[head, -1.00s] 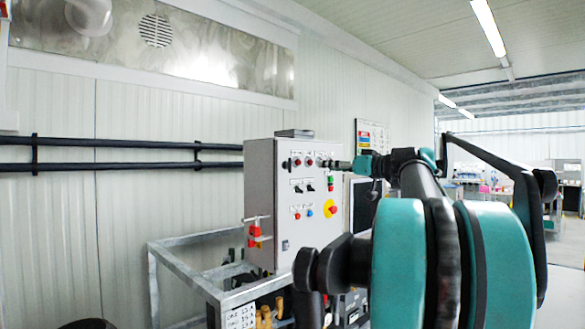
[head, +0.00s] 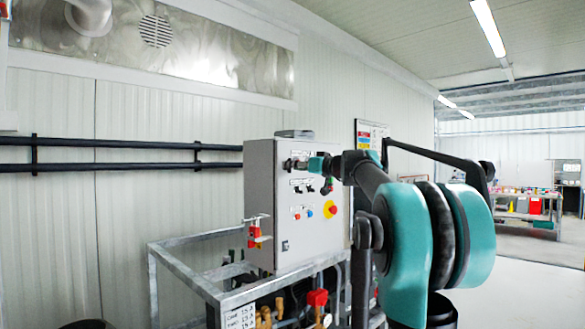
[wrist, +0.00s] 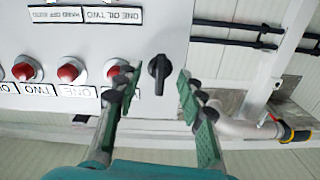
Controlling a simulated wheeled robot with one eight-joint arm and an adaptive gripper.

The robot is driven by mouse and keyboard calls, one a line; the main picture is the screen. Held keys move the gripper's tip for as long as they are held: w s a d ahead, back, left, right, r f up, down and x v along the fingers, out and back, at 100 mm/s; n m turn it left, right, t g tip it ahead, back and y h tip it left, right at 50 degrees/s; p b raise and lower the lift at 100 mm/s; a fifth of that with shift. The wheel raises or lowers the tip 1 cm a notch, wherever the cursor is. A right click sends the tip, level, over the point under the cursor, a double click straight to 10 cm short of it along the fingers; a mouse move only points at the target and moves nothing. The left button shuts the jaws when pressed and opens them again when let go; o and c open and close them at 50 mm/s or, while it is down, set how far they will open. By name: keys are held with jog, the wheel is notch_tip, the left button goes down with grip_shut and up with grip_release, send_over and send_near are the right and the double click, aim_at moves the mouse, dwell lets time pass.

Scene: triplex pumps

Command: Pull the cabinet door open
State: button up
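The grey control cabinet (head: 262,215) stands left of my arm in the head view. Its door (head: 318,250) is the face with the switches and lamps, and it appears shut. In the wrist view the door (wrist: 85,42) fills the upper left and appears upside down. A black knob (wrist: 159,75) sits near the door's edge. My gripper (wrist: 154,88) is open, with one finger on each side of the knob and visible gaps between. In the head view my gripper (head: 301,164) is at the door's upper part; its fingertips are too small to judge there.
Several red lamps (wrist: 68,72) with labels sit beside the knob. A yellow and red stop button (head: 332,209) is lower on the door. A metal frame (head: 215,287) surrounds the cabinet's base, and a red-handled valve (head: 254,233) is at its left side. Open floor lies to the right.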

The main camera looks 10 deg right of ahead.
jog(key=shift+w+a, duration=0.25)
jog(key=shift+w, duration=0.1)
grip_shut()
